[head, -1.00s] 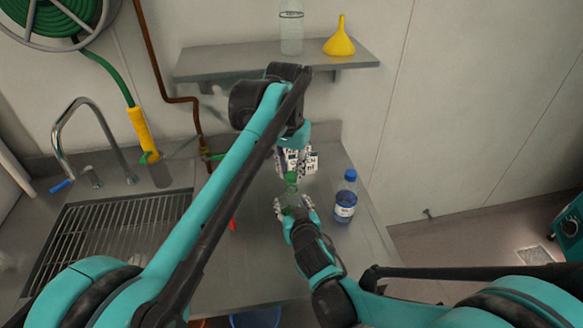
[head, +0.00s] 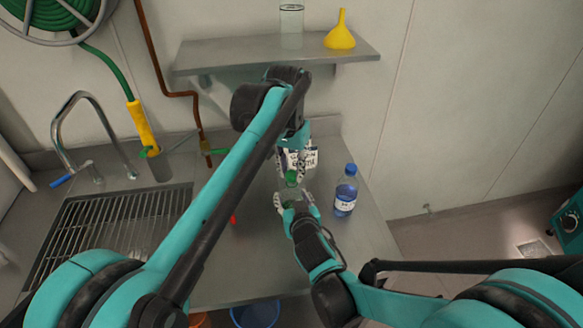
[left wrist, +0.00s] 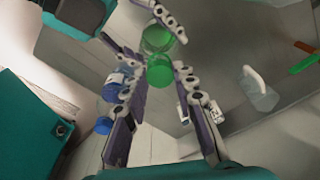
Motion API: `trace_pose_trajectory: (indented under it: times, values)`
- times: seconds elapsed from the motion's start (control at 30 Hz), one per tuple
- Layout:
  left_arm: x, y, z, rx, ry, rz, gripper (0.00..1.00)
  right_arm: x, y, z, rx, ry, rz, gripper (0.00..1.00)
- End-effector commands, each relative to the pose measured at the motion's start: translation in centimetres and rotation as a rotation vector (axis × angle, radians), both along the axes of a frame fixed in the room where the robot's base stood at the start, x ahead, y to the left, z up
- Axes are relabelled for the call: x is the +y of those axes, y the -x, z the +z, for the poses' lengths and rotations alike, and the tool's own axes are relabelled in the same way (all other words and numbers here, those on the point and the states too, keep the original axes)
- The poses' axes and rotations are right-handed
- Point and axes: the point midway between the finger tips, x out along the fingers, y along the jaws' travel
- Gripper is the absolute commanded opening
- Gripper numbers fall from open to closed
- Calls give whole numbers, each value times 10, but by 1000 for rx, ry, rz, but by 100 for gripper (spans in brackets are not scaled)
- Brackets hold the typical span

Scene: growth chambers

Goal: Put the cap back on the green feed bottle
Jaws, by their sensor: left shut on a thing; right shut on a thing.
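My left gripper (head: 292,172) comes down from above and is shut on the green cap (left wrist: 160,70), which sits between its fingertips in the left wrist view. My right gripper (head: 295,201) is below it, shut on the green feed bottle (left wrist: 156,39). The bottle is mostly hidden by the fingers in the head view. The cap is at the bottle's top end, nearly in line with it in the left wrist view. Whether cap and neck touch, I cannot tell.
A blue-capped bottle (head: 345,192) stands on the counter just right of my grippers. A white printed carton (head: 312,156) is behind them. The sink grate (head: 105,235) lies left. A shelf above holds a yellow funnel (head: 340,32) and clear vessel (head: 291,27).

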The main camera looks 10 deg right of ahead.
Motion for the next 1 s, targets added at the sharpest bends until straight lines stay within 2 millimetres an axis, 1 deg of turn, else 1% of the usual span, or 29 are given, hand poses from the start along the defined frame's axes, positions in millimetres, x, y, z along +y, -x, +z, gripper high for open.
trace_pose_trajectory:
  times: [0.33,0.87,0.9,1.0]
  values:
    - [0,0,-1,0,0,0,18,0,0,0,1,0,0,2]
    - [0,0,-11,0,0,1,18,0,0,0,1,0,0,2]
    - [0,0,-11,0,0,0,18,0,0,0,1,0,0,0]
    - [0,0,-11,0,1,-28,18,0,0,0,1,0,0,0]
